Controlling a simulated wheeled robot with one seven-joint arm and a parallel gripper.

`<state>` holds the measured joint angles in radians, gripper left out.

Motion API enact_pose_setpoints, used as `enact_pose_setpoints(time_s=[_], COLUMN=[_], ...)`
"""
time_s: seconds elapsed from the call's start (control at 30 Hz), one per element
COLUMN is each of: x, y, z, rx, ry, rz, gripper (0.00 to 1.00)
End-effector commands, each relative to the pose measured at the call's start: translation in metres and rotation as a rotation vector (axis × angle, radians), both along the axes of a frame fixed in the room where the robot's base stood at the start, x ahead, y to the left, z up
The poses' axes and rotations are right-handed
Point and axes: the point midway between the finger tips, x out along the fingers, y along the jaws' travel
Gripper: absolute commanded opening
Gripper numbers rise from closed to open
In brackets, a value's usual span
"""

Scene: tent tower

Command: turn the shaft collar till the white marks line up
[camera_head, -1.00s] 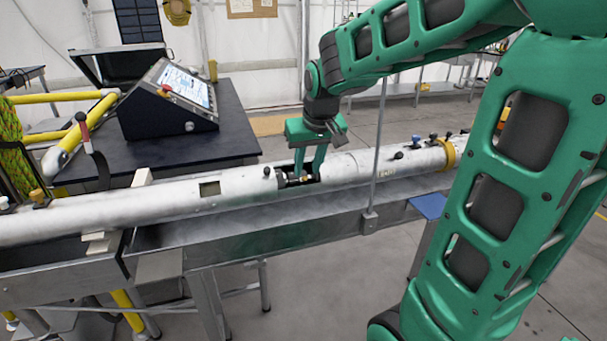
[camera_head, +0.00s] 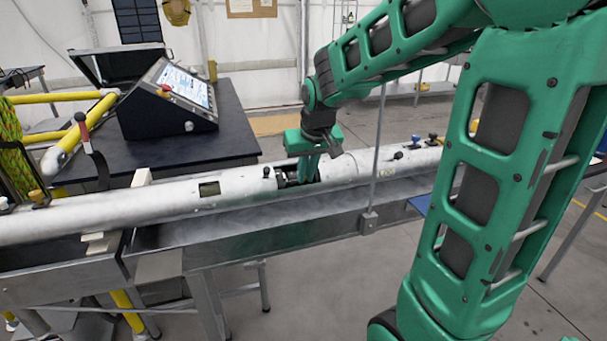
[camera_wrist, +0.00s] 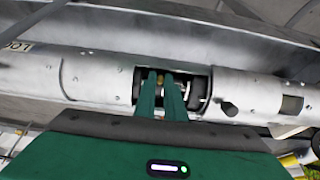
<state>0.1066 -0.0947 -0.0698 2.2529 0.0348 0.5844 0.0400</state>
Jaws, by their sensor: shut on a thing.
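A long grey tube (camera_head: 225,190) lies across a metal trough, with a cut-out window in its side. The window shows dark shaft parts (camera_wrist: 196,92) and a small brass-coloured piece (camera_wrist: 160,78). My gripper (camera_head: 308,177) reaches down into this window. In the wrist view its two green fingers (camera_wrist: 162,84) are close together inside the window. They are shut on the shaft collar, which they largely hide.
The trough (camera_head: 290,225) runs below the tube. A thin upright rod (camera_head: 377,150) stands right of my gripper. Small knobs (camera_head: 267,171) stick up from the tube. A dark table with a control console (camera_head: 170,100) stands behind on the left.

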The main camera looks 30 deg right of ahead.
Motion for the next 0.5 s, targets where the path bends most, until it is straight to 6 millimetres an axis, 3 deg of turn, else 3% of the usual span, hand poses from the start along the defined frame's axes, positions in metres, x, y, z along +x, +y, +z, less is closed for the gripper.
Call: enact_pose_setpoints(time_s=[0.5], x=[0.016], y=[-0.004], z=[0.011], rx=[0.064], ry=[0.257], rz=[0.001], gripper=[0.0])
